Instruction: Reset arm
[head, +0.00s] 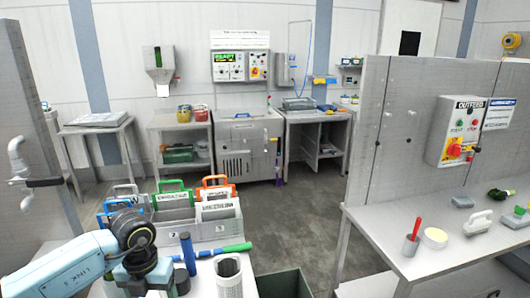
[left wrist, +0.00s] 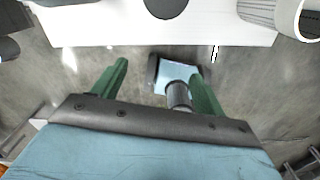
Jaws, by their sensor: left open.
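My left arm (head: 75,267) comes in at the lower left of the head view, with its dark wrist joints beside the near white table. The fingers of my left gripper cannot be made out there. In the left wrist view my left gripper (left wrist: 159,71) shows two green fingers spread wide apart. Nothing is held between them; the grey floor and a light blue and dark part below show past them. My right arm and right gripper are in neither view.
The near table holds a grey divided caddy (head: 205,232) with handled cards, a blue cylinder (head: 187,254), a lying blue-green tool (head: 227,250) and a white perforated cylinder (head: 229,280). A dark green bin (head: 287,284) stands right of it. The middle floor (head: 300,220) is open.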

